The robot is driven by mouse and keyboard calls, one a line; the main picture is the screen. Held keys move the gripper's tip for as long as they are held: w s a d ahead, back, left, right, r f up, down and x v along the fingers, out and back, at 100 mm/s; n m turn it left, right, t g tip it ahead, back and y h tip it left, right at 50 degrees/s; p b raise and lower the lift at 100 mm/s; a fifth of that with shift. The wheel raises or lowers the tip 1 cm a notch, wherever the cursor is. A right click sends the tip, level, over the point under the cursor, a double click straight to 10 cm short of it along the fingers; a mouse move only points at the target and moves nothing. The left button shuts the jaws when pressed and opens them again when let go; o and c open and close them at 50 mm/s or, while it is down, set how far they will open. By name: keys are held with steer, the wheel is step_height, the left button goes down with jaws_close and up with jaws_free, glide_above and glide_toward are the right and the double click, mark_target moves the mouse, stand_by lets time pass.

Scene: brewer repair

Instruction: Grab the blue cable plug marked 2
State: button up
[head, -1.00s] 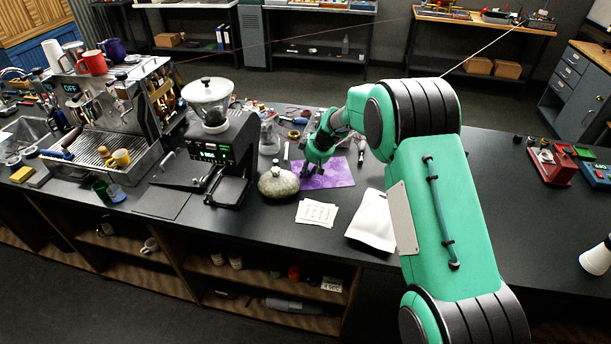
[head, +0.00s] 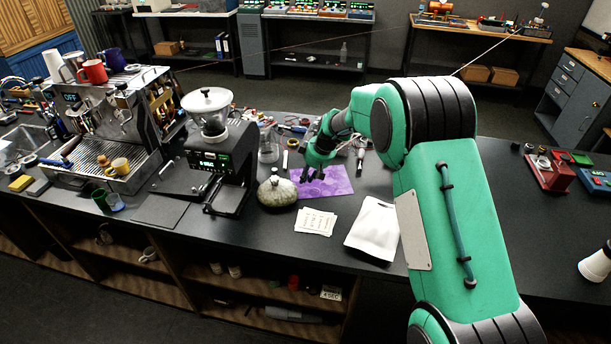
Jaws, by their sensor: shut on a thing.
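My gripper (head: 312,177) points down over the purple mat (head: 338,185), near the mat's left part. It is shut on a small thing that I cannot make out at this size. I cannot make out a blue cable plug or a mark 2 anywhere in the head view. My green and black arm reaches in from the right and hides part of the counter behind it.
The grinder (head: 218,165) and the espresso machine (head: 115,125) stand further left. Printed cards (head: 316,221) and a white pouch (head: 374,229) lie in front. Small tools lie behind the mat.

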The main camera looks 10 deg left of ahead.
steer(key=s+d, duration=0.2)
steer(key=s, duration=0.2)
steer(key=s+d+r, duration=0.1)
steer(key=s+d, duration=0.1)
steer(key=s, duration=0.2)
steer(key=s+d, duration=0.1)
steer(key=s, duration=0.3)
steer(key=shift+s+d+r, duration=0.2)
steer(key=shift+s+d, duration=0.1)
steer(key=shift+d, duration=0.1)
stand_by(0.3)
